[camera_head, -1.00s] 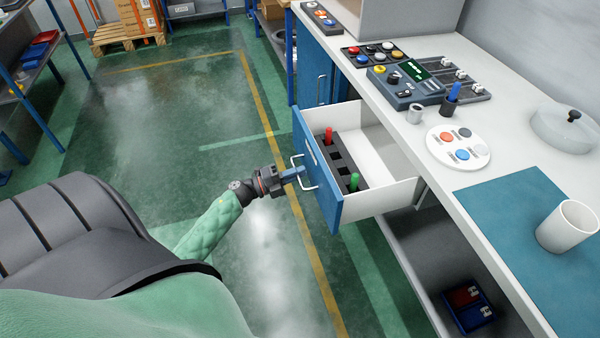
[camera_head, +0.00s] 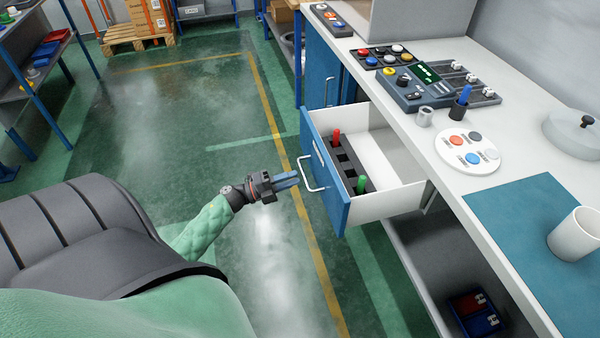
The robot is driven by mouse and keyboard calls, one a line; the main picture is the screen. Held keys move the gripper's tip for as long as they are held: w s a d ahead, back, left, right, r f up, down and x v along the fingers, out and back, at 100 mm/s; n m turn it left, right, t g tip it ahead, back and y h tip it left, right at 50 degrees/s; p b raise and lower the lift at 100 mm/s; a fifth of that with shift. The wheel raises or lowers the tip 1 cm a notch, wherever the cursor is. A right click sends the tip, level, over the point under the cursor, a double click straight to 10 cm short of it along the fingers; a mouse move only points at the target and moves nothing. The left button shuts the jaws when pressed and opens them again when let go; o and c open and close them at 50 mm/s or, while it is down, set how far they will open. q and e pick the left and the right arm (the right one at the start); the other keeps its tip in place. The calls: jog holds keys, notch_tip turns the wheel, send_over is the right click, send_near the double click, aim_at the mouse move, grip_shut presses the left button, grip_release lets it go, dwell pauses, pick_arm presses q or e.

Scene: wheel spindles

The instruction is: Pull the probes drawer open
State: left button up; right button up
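The drawer (camera_head: 386,150) under the counter stands open, with a blue front (camera_head: 325,175) and a white bar handle (camera_head: 309,178). Inside it, a black rack (camera_head: 348,163) holds a red-topped probe (camera_head: 337,138) and a green-topped probe (camera_head: 361,184); other rack slots look empty. My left gripper (camera_head: 293,180) is just left of the handle, apart from it. Its blue fingers look slightly parted, with nothing between them. My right gripper is not in view.
The counter above holds a control box (camera_head: 411,92), a cup with a blue item (camera_head: 459,108), a round button plate (camera_head: 467,152), a teal mat (camera_head: 530,220) and a white mug (camera_head: 575,234). A red and blue tray (camera_head: 477,313) lies below. The floor left of the drawer is clear.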

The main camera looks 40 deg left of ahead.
pick_arm(q)
jog(key=shift+b+v, duration=0.3)
jog(key=shift+v, duration=1.3)
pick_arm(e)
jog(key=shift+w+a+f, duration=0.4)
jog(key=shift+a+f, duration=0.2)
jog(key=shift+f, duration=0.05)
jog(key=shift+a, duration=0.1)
